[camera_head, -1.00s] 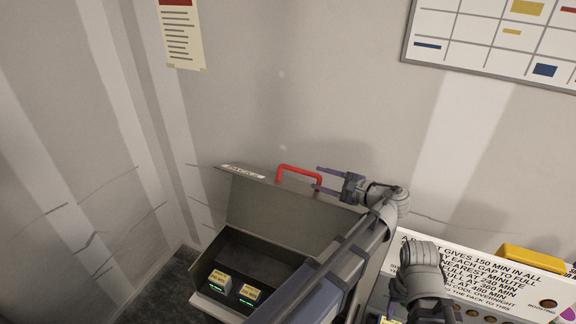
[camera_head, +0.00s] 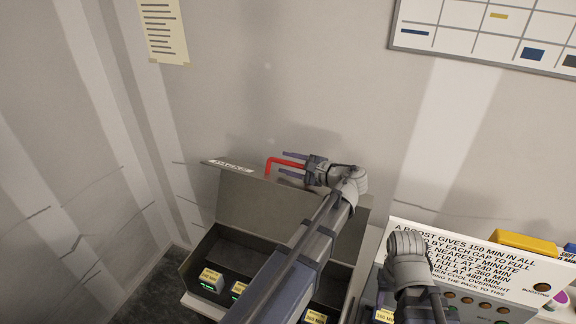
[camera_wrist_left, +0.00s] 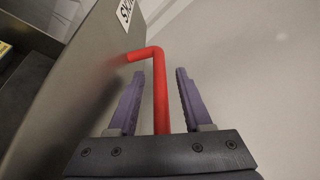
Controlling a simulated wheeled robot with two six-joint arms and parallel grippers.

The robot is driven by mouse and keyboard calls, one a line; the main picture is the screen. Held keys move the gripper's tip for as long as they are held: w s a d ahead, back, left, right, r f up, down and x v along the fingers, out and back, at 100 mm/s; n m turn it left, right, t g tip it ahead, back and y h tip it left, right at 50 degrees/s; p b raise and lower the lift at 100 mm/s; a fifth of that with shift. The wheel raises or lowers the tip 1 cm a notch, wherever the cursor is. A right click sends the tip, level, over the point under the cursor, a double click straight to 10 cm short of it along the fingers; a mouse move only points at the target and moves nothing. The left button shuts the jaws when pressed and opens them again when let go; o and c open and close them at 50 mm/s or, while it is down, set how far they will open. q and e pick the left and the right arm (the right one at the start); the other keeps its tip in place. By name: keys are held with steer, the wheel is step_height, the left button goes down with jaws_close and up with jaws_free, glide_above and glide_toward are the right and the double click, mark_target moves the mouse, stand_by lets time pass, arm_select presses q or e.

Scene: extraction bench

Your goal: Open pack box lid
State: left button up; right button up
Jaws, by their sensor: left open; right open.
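The pack box (camera_head: 190,268) has its grey-olive lid (camera_head: 250,203) raised, standing up at the back, with a white label (camera_head: 229,166) on its top edge. A red handle (camera_head: 270,165) sticks out from the lid's outer side. My left gripper (camera_head: 288,163) is open at the handle. In the left wrist view, the red handle (camera_wrist_left: 160,90) passes between the two purple fingers (camera_wrist_left: 158,100), with gaps on both sides. My left arm hides part of the box and lid. My right arm (camera_head: 408,262) is at the lower right; its fingers do not show.
The wall is close behind the lid.

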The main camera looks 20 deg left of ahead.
arm_select(q)
steer(key=shift+a, duration=0.2)
steer(key=shift+c, duration=0.2)
jaws_close()
stand_by(1.2)
